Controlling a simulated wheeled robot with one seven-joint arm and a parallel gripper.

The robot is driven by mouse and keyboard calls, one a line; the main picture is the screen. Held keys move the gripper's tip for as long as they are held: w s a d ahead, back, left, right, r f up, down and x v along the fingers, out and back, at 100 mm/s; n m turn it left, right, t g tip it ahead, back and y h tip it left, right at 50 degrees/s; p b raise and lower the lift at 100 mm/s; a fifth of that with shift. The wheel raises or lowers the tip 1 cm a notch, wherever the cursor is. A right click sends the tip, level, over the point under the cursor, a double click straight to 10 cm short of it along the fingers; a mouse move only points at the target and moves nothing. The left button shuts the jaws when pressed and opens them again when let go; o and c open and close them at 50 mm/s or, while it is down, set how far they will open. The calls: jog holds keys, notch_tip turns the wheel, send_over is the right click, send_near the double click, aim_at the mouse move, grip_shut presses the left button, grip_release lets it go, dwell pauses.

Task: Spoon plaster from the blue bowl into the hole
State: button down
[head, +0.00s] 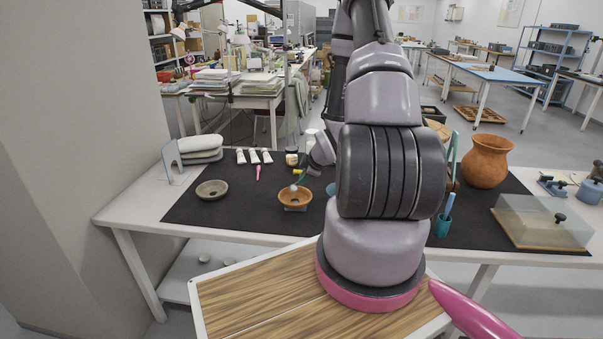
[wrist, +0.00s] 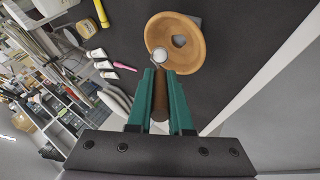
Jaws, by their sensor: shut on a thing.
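An orange-brown clay bowl (head: 295,204) with a hole in it stands on the dark mat. In the wrist view this bowl (wrist: 195,58) shows its hole (wrist: 179,41) near the middle. My gripper (wrist: 160,76), with green fingers, is shut on the brown handle of a spoon (wrist: 160,98). The spoon's end, with a white lump of plaster (wrist: 159,55), is over the bowl's inside, a little beside the hole. In the head view my gripper (head: 299,180) is small, above the bowl. A bluish edge, perhaps the blue bowl (head: 331,189), shows beside my arm, which hides most of it.
A grey bowl (head: 212,190) stands to the left on the mat. White tubes (head: 254,156) and a pink tool (head: 258,172) lie behind. A teal cup (head: 442,227), a large clay pot (head: 487,161) and a clear-covered box (head: 543,221) are to the right. The mat's front left is clear.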

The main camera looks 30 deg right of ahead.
jog(key=shift+s+a+f+t, duration=0.1)
jog(key=shift+s+f+t, duration=0.9)
jog(key=shift+t, duration=0.55)
jog(key=shift+s+f+t, duration=0.9)
jog(key=shift+s+t, duration=0.1)
jog(key=shift+t, duration=0.55)
